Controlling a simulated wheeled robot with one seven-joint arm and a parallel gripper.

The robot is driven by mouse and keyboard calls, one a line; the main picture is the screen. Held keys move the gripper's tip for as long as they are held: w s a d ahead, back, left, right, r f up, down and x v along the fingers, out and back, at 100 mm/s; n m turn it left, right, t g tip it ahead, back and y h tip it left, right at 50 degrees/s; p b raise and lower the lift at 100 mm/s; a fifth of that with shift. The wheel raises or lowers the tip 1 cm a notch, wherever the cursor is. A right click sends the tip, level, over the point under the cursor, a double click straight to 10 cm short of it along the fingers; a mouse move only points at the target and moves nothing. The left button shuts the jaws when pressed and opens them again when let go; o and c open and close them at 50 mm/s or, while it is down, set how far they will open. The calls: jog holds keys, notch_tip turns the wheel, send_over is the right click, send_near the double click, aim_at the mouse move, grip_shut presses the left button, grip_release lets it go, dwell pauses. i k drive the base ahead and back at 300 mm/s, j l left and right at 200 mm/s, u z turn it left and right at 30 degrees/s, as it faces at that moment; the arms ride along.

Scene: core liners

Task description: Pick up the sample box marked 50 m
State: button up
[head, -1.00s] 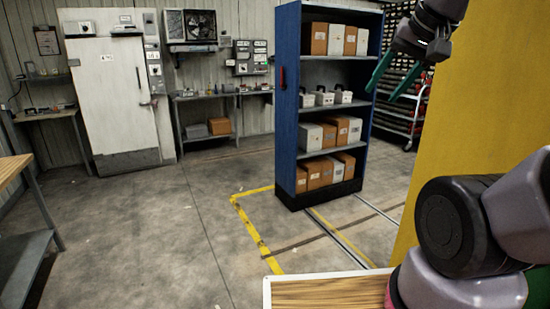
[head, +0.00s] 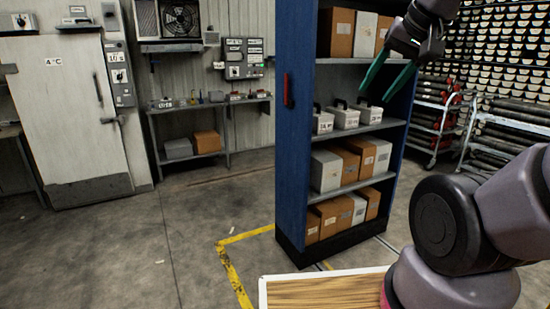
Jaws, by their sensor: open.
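Three white sample boxes with dark handles stand in a row on the second shelf of a blue shelving unit (head: 287,180): a left box (head: 322,124), a middle box (head: 343,119) and a right box (head: 370,115). Each has dark marking on its front, too small for me to read, so I cannot tell which is marked 50 m. My gripper (head: 374,99) has green fingers, spread apart with nothing between them. In the picture it appears in front of the shelves, just above the right box. Its distance from the boxes is unclear.
Brown and white cartons (head: 340,34) fill the top shelf, and more (head: 326,170) fill the lower shelves. Trolleys (head: 438,115) stand right of the unit. A wood-topped surface (head: 320,290) is at the bottom. Open floor (head: 150,250) lies to the left.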

aim_at(345, 118)
jog(key=i+z, duration=0.1)
jog(key=i, duration=0.9)
jog(key=i+j+z, duration=0.1)
jog(key=i, duration=0.9)
jog(key=i+j+z, duration=0.3)
jog(key=i+j, duration=0.3)
